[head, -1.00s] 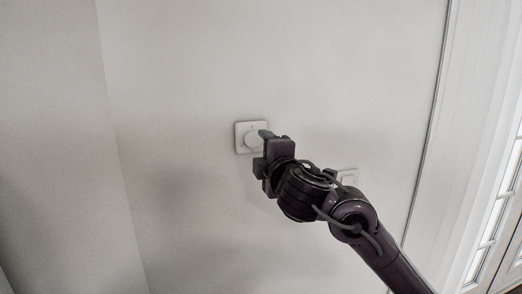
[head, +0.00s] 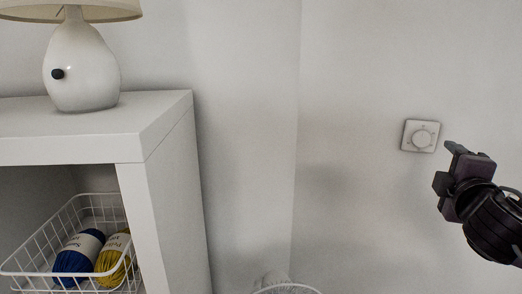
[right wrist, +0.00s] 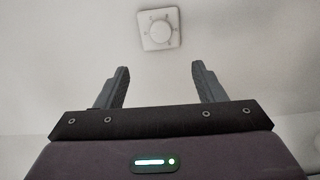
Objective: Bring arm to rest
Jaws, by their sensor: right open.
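My right gripper (head: 447,165) is at the right side of the head view, in front of the wall. In the right wrist view its two fingers (right wrist: 158,85) are spread apart with nothing between them. A white square dial (head: 420,136) with a round knob is fixed to the wall, just up and left of the gripper in the head view. It also shows in the right wrist view (right wrist: 159,28), beyond the fingertips and apart from them. My left gripper is in neither view.
A white cabinet (head: 160,135) stands at the left with a white lamp (head: 82,65) on top. A white wire basket (head: 90,200) in its open shelf holds blue yarn (head: 78,256) and yellow yarn (head: 115,256). A white rim (head: 285,289) shows at the bottom edge.

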